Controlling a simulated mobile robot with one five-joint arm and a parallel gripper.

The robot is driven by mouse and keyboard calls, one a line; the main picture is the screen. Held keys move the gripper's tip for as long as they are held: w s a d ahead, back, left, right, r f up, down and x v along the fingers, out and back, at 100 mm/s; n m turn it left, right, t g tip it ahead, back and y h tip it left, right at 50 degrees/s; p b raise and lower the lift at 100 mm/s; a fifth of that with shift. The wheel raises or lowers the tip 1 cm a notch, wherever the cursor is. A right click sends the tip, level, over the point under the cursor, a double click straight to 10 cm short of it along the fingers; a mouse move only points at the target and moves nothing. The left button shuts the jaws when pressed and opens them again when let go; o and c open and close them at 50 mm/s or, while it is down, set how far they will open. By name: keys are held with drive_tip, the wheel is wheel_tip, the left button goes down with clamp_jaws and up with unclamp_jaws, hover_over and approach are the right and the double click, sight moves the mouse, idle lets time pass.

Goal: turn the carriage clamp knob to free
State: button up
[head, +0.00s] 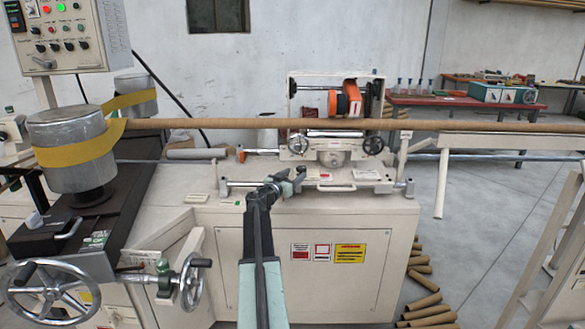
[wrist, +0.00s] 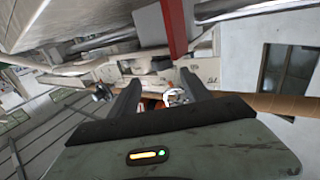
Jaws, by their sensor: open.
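The carriage (head: 333,140) stands on the cream machine bed, with a handwheel on each side of its front. A small dark knob (head: 301,170) shows at the carriage's lower left front, just beyond my gripper; I cannot tell for sure that it is the clamp knob, nor which way it is set. My gripper (head: 288,184) is open in front of the machine bed, close to that knob. In the wrist view my gripper (wrist: 158,84) has its two dark fingers apart. A pale rounded part (wrist: 175,97) shows by the right finger; contact cannot be told.
A long brown tube (head: 450,125) runs across above the bed through the carriage. A steel drum with a yellow belt (head: 72,150) and a large handwheel (head: 45,293) stand at left. Cardboard tubes (head: 425,300) lie on the floor at right. A red bar (wrist: 174,28) shows in the wrist view.

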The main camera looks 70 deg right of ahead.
sight(300, 169)
drive_tip(key=d, duration=0.7)
drive_tip(key=shift+s+d, duration=0.15)
drive_tip(key=shift+d, duration=0.25)
drive_tip(key=shift+s, duration=0.1)
clamp_jaws()
